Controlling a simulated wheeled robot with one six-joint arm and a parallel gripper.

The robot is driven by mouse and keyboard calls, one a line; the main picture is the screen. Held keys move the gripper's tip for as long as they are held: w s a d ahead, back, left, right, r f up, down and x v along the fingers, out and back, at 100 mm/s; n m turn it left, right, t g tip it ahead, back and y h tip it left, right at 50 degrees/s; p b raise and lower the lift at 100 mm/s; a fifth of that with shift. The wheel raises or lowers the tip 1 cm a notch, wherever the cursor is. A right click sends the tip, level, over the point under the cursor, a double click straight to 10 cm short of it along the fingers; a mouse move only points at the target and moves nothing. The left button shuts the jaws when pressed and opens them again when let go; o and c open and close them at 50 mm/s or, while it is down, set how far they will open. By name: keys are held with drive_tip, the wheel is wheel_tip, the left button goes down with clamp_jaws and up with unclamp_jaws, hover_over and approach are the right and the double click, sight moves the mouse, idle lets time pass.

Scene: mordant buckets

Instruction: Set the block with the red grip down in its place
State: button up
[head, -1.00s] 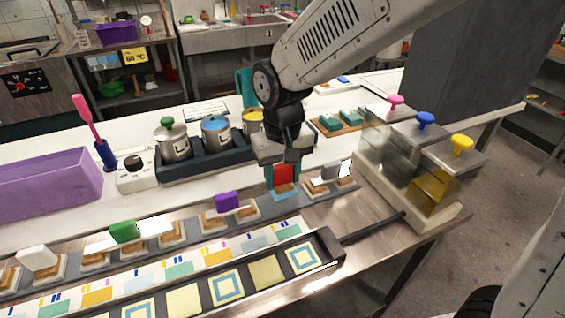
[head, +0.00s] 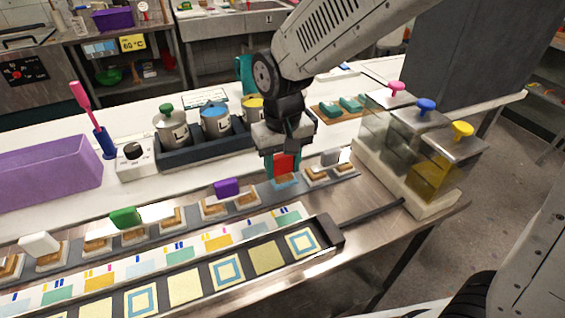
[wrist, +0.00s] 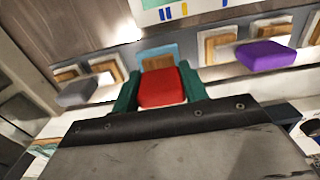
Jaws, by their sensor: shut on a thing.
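The block with the red grip (head: 285,163) is held in my gripper (head: 286,158), whose teal fingers close on both sides of the grip. The same red grip (wrist: 162,87) fills the gap between the fingers in the wrist view. The block's light blue lower part (head: 286,181) shows below. It is in line with the grey rail (head: 340,178), at the gap between the purple-grip block (head: 227,187) and the grey-grip block (head: 330,157). I cannot tell whether it touches the rail.
A green-grip block (head: 125,217) and a white-grip block (head: 39,244) stand farther left on the rail. A dark tray of patterned squares (head: 330,231) lies in front. Lidded pots (head: 171,133) stand behind, and metal bins with coloured knobs (head: 425,140) stand at right.

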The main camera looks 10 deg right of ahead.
drive_tip(key=shift+f, duration=0.2)
drive_tip(key=shift+f, duration=0.6)
drive_tip(key=shift+f, duration=0.2)
drive_tip(key=shift+f, duration=0.35)
drive_tip(key=o, duration=1.2)
